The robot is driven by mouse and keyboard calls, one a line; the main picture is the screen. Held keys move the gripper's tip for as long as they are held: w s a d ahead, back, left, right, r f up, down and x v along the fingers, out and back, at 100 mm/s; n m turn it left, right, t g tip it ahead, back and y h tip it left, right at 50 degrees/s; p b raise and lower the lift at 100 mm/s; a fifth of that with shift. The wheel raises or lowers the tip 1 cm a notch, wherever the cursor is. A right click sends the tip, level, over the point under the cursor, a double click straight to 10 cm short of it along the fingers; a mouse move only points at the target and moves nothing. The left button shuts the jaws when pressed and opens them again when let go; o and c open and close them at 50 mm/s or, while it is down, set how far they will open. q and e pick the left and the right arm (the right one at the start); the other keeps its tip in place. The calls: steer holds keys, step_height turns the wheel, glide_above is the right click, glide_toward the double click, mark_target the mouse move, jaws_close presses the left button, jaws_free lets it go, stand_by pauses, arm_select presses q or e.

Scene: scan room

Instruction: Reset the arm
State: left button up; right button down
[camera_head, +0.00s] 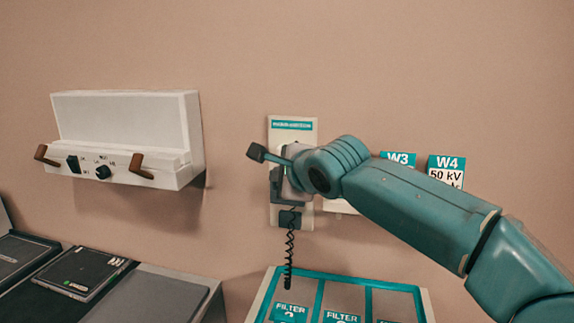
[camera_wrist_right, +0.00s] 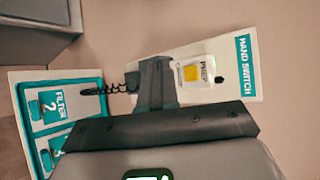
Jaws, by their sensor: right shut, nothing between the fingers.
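My right arm (camera_head: 420,205) comes in from the right in the head view and reaches to the wall panel. My right gripper (camera_head: 277,186) is in front of the hand switch panel (camera_head: 306,130) and hides its middle. In the right wrist view the dark fingers of the right gripper (camera_wrist_right: 156,72) are shut together with nothing between them. They overlap the panel, beside a white switch (camera_wrist_right: 206,62) with a yellow button and a PREP label. I cannot tell whether the fingertips touch the panel. My left gripper is not in view.
A coiled cord (camera_head: 290,245) hangs below the panel, above a tray (camera_head: 318,292) of filters. A white wall unit (camera_head: 125,120) with brown handles is at left, above dark flat plates (camera_head: 82,273). W3 and W4 cards (camera_head: 447,165) sit behind my arm. The upper wall is clear.

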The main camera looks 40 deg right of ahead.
steer(key=shift+a+f, duration=0.1)
steer(key=shift+f, duration=0.05)
stand_by(0.3)
